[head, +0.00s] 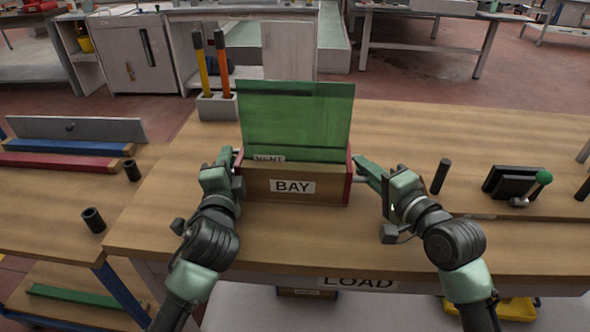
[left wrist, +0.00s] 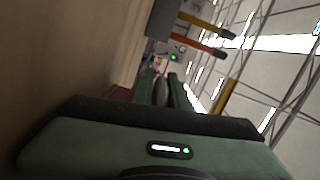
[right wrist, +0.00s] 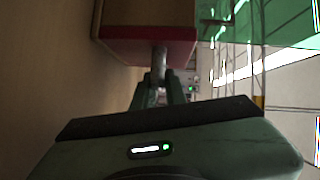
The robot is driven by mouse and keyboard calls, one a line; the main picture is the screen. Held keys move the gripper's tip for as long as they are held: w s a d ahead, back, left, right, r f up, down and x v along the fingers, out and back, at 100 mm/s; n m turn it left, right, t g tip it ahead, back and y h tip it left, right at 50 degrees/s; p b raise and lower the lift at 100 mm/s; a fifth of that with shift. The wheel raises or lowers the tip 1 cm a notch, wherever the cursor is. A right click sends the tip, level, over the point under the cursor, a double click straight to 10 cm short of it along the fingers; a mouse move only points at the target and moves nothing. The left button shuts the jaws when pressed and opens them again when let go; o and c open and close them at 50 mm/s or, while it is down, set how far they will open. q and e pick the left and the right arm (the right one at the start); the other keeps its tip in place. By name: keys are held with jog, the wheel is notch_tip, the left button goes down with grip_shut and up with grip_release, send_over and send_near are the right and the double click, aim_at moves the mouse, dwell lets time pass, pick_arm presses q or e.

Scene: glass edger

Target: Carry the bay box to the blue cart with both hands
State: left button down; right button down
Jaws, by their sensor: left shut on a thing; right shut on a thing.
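The bay box (head: 330,188) is a brown box with a BAY label and red ends, at the middle of the wooden bench. A green glass sheet (head: 295,115) stands upright in it. I cannot tell whether the box touches the bench. My left gripper (head: 234,160) is shut at the box's left end. My right gripper (head: 360,172) is shut on the handle at the right end; the right wrist view shows this grey handle (right wrist: 159,54) on the red end (right wrist: 150,34). A blue-framed stand (head: 112,288), perhaps the blue cart, is at the left.
The bench (head: 420,140) has free room right of the box. A grey holder (head: 217,107) with orange- and yellow-handled tools stands behind left. A black post (head: 440,176) and a green-knobbed lever (head: 543,178) are at right. Dark cylinders (head: 93,220) stand on the left surface.

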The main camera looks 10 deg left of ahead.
jog(key=shift+f, duration=0.1)
dwell(0.7)
